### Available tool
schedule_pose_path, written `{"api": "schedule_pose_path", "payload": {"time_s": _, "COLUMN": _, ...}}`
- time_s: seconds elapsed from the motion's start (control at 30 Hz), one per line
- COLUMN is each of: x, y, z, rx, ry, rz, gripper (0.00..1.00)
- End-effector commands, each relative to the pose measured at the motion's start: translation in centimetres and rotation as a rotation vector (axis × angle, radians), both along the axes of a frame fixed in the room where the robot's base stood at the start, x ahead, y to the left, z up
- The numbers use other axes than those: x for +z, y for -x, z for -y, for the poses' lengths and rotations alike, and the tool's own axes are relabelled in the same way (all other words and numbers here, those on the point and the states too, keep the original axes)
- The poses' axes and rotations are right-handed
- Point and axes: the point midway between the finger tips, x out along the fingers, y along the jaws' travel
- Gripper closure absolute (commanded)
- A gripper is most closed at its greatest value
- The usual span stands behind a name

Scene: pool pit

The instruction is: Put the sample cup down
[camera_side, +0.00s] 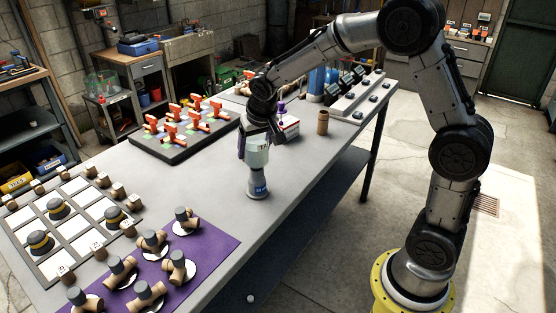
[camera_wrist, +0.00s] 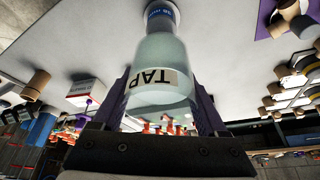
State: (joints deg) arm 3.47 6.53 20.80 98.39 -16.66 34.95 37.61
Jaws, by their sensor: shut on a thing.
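The sample cup (camera_side: 257,155) is pale green and translucent, with a label reading TAP that shows in the wrist view (camera_wrist: 158,77). My gripper (camera_side: 256,140) points down and is shut on the cup, with a finger on either side of it. Directly below the cup is a grey-white piece with a blue label (camera_side: 257,187), standing on the grey table (camera_side: 215,215). It also shows beyond the cup in the wrist view (camera_wrist: 161,12). The cup looks upright and in line with this piece. I cannot tell whether they touch or are one body.
A dark tray (camera_side: 178,153) of orange-handled valves lies behind on the left. A purple mat (camera_side: 215,243) with pipe fittings and a white-squared board (camera_side: 50,262) lie at the front left. A brown cylinder (camera_side: 322,122) and a red-and-white box (camera_side: 290,127) stand behind on the right. Table around the cup is clear.

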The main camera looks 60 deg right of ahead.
Motion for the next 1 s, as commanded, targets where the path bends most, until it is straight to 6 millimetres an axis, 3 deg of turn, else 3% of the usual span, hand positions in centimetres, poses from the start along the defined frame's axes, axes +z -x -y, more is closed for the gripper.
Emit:
{"api": "schedule_pose_path", "payload": {"time_s": 0.3, "x": 0.5, "y": 9.9, "z": 7.2, "rx": -0.162, "ry": 0.001, "rz": 0.005, "gripper": 0.90}}
{"api": "schedule_pose_path", "payload": {"time_s": 0.5, "x": 1.3, "y": 13.4, "z": 9.7, "rx": -0.258, "ry": 0.000, "rz": 0.004, "gripper": 0.90}}
{"api": "schedule_pose_path", "payload": {"time_s": 0.67, "x": 1.2, "y": 12.8, "z": 11.0, "rx": -0.280, "ry": -0.001, "rz": -0.001, "gripper": 0.90}}
{"api": "schedule_pose_path", "payload": {"time_s": 1.0, "x": -2.1, "y": 6.4, "z": 14.3, "rx": -0.279, "ry": 0.000, "rz": 0.000, "gripper": 0.90}}
